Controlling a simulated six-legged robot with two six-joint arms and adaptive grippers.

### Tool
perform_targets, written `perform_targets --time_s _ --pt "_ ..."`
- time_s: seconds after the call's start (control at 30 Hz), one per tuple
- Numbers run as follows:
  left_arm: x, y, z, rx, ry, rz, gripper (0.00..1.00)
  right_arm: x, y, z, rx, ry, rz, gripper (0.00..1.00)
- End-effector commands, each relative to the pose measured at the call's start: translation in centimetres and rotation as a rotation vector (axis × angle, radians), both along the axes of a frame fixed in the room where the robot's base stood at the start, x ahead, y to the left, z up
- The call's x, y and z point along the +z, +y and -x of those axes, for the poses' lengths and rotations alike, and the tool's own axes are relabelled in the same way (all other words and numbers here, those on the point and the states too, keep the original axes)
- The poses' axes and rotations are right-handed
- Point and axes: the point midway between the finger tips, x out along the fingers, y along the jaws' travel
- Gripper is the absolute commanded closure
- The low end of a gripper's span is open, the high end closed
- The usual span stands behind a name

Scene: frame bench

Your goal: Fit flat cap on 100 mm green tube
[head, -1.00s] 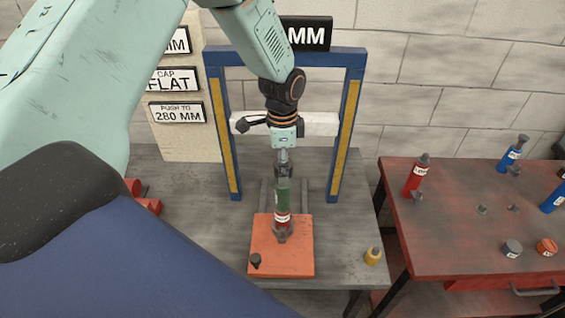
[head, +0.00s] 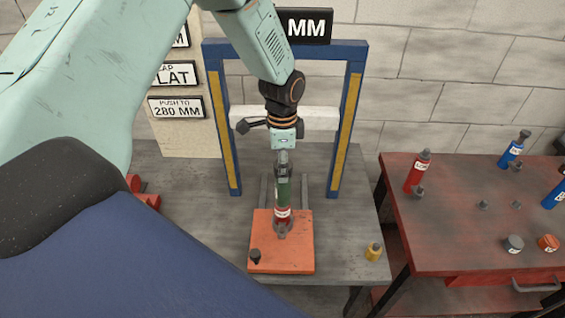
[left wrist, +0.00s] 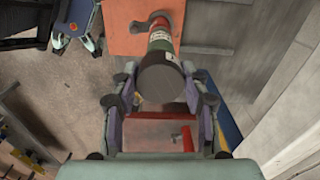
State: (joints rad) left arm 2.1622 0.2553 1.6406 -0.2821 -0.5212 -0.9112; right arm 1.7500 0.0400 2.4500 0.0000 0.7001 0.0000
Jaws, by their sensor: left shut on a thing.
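The green tube (head: 284,190) stands upright above a red, white-labelled section (head: 282,214) on the orange plate (head: 262,225). My left gripper (head: 283,170) is directly over the tube, pointing down. In the left wrist view a dark flat round piece (left wrist: 163,84), which looks like the flat cap, sits between the fingers of my left gripper (left wrist: 164,92). They are shut on it. It is in line with the green tube (left wrist: 160,46) below and hides the tube's top. I cannot tell whether it is fully seated. My right gripper is out of view.
A blue frame (head: 355,100) stands behind the plate on the grey bench (head: 345,222). A dark knob (head: 254,257) is on the plate, and a yellow piece (head: 374,251) is at right. The red table (head: 450,235) holds tubes, a grey cap (head: 513,244) and an orange cap (head: 548,243).

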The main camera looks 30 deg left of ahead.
Motion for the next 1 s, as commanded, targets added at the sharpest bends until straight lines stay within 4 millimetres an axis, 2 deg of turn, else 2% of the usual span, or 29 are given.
perform_targets --time_s 0.7,0.73,1.0 --pt "-1.6 0.0 0.0 0.0 0.0 0.0 0.9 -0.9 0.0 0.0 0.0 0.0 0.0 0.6" --pt "-1.5 0.0 0.0 0.0 -0.001 -0.001 0.52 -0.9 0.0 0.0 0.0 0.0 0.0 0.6" --pt "-1.5 0.0 0.0 0.0 0.0 0.0 0.29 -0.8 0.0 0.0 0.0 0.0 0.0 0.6"
